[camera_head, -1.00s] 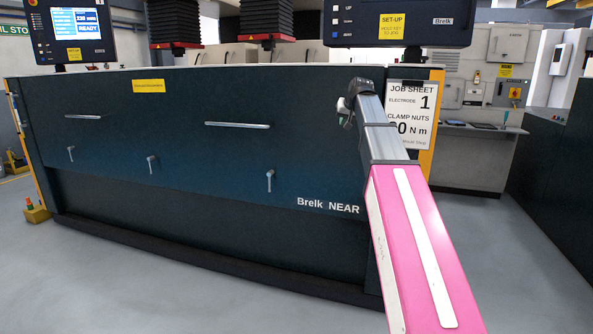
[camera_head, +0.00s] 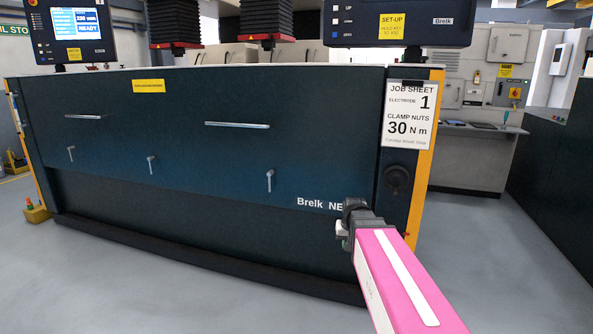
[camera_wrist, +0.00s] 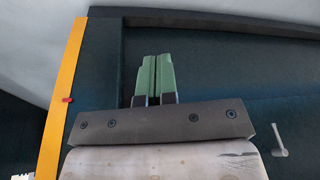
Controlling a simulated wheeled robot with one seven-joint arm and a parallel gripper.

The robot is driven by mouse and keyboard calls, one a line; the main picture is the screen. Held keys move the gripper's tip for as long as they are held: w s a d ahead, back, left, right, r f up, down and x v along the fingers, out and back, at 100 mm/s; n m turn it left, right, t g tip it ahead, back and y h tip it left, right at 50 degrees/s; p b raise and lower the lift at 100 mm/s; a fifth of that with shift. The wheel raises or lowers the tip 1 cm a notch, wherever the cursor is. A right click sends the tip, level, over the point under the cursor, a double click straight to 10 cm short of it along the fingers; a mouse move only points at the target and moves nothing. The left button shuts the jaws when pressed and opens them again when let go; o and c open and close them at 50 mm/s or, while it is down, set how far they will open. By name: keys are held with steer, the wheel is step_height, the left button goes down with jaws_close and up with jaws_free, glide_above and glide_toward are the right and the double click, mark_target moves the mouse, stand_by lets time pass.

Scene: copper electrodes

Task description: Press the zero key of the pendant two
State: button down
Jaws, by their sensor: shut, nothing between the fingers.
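Two dark pendants show in the head view; I cannot tell from any label which is pendant two. The left pendant (camera_head: 97,27) has a lit screen reading READY. The right pendant (camera_head: 402,30) is cut off by the top edge, with small keys (camera_head: 335,31) along its left side and a yellow SET-UP label. No zero key can be made out on either. My gripper (camera_wrist: 156,76) shows in the wrist view with its green fingers together and nothing between them. In the head view my wrist is low in front of the machine panel, well below the right pendant.
The dark machine front (camera_head: 230,160) with bar handles and small levers fills the middle. A job sheet (camera_head: 409,115) hangs at its right end beside a yellow strip (camera_head: 425,150). A grey cabinet (camera_head: 470,150) stands behind. Grey floor (camera_head: 470,260) is open at the right.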

steer(key=s+f+g, duration=0.2)
steer(key=s+f, duration=0.8)
steer(key=s, duration=0.3)
steer(key=shift+s+d+f+h, duration=0.2)
steer(key=shift+s+f+h, duration=0.15)
steer(key=shift+s+h, duration=0.05)
